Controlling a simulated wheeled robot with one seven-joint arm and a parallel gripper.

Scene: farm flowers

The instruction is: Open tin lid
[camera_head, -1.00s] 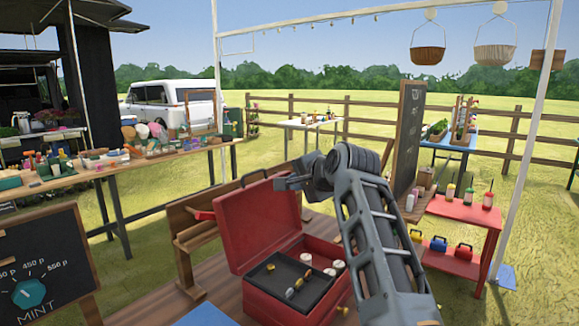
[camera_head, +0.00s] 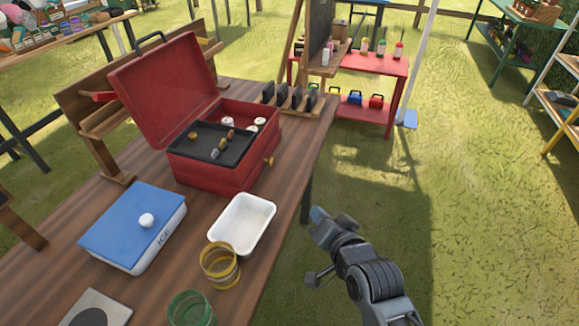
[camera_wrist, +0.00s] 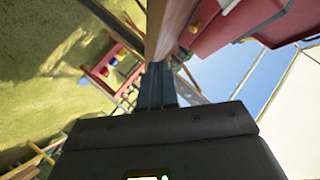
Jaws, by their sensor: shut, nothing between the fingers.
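A white tin with a blue lid (camera_head: 132,222) and a round white knob sits on the wooden bench, left of centre in the head view; its lid is shut. A red metal box (camera_head: 215,178) stands behind it with its hinged red lid (camera_head: 166,92) raised, and several small items lie in its black tray. My gripper (camera_head: 325,222) is off the bench's right edge, above the grass, apart from both boxes. In the wrist view its fingers (camera_wrist: 156,85) are shut and empty, with the red box at the upper right; the blue lid is not in that view.
A white tray (camera_head: 242,224), a yellow glass (camera_head: 220,264) and a green glass (camera_head: 191,308) stand along the bench (camera_head: 85,205) near its right edge. A red shelf table (camera_head: 358,108) stands behind. The grass at right is clear.

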